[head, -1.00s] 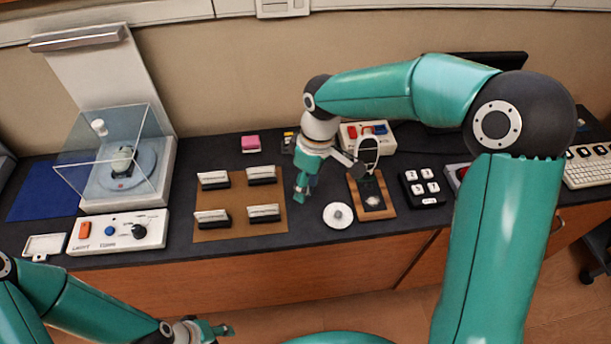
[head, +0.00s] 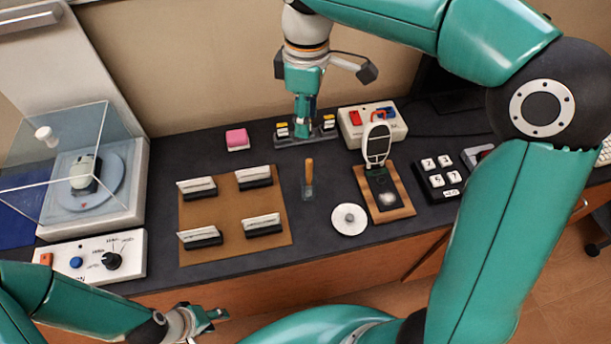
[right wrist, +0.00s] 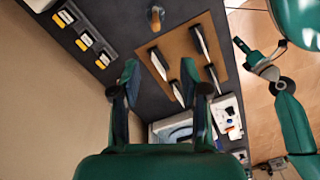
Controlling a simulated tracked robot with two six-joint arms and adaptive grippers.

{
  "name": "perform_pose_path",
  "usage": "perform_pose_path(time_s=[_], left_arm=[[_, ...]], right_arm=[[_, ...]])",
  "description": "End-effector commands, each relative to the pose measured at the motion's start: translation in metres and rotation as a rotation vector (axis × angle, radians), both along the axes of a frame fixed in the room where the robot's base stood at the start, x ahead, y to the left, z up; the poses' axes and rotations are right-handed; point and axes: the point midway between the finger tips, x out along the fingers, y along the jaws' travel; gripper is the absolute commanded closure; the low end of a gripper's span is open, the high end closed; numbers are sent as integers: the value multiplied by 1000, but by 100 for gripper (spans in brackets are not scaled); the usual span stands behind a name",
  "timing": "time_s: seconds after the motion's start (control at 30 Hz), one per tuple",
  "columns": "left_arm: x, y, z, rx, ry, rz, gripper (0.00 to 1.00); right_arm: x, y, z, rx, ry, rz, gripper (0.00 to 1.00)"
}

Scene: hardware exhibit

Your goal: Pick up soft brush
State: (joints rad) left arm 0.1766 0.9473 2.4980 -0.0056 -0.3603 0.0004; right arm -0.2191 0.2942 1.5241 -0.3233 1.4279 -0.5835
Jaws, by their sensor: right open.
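My right gripper (head: 303,128) is open and empty, behind and above the brush, close to the small rack. Its spread fingers (right wrist: 167,85) show in the right wrist view. My left gripper (head: 211,318) is open and empty, low in front of the counter.
The brown mat (head: 220,228) holds several dark blocks with pale plates. A white disc (head: 349,218) and a wooden board (head: 404,207) with an upright oval lens lie right of the brush. Behind are a pink block (head: 237,139), a small rack (head: 327,124) and a switch box (head: 396,130).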

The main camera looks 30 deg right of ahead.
Motion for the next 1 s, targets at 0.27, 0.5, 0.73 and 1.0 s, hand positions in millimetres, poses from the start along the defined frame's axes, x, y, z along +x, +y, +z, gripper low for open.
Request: perform_pose_path(time_s=[0.27,0.5,0.73,1.0], left_arm=[[0,0,-22,0,1,0,60],[0,0,-24,0,0,0,60],[0,0,-25,0,0,0,60],[0,0,-25,0,0,0,60]], right_arm=[[-2,-3,-31,0,1,-9,55],[-6,-7,-76,-1,5,-20,55],[-7,-7,-120,0,4,-21,55],[-8,-8,-139,0,0,-23,55]])
